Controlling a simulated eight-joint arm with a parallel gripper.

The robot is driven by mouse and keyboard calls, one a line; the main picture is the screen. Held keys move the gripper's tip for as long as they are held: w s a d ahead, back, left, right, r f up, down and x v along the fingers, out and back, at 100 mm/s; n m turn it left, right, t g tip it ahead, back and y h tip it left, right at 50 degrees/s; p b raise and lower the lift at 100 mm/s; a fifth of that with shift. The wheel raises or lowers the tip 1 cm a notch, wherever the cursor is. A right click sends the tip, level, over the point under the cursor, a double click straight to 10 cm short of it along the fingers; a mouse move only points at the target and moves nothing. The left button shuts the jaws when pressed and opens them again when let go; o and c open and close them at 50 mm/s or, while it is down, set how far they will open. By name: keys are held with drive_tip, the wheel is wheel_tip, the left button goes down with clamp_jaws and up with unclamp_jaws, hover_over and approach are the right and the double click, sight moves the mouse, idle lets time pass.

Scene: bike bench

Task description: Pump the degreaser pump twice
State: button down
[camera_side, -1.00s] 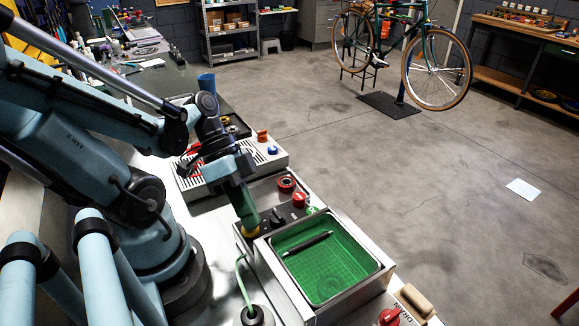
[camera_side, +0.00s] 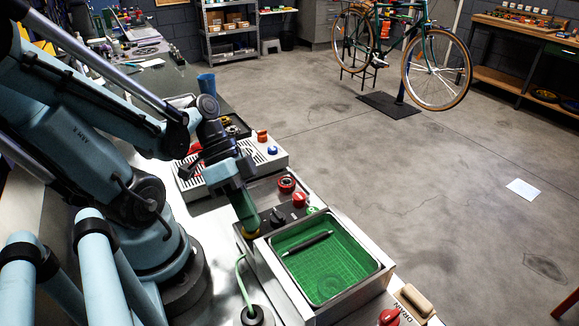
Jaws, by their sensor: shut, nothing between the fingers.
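My gripper (camera_side: 246,210) points down at the left end of the control panel beside the green-lined wash basin (camera_side: 372,275). Its fingers are shut and hold nothing. A small yellow piece (camera_side: 250,228) shows right at the fingertips; I cannot tell whether they touch it or how far down it is pressed. No label marks the degreaser pump. A green tube (camera_side: 240,270) runs from near the panel down to a dark-topped round container (camera_side: 257,316) at the bottom edge, which is partly cut off.
A black knob (camera_side: 278,219), red knobs (camera_side: 299,200) and a green button (camera_side: 313,211) stand close to the right of my gripper. A black tool (camera_side: 308,243) lies in the basin. A white slotted tray (camera_side: 265,160) and a blue cup (camera_side: 206,82) are behind.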

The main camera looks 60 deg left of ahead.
drive_tip(key=shift+f, duration=0.25)
drive_tip(key=shift+r, duration=0.15)
drive_tip(key=shift+s+r, duration=0.1)
drive_tip(key=shift+r, duration=3.25)
drive_tip(key=shift+f, duration=0.1)
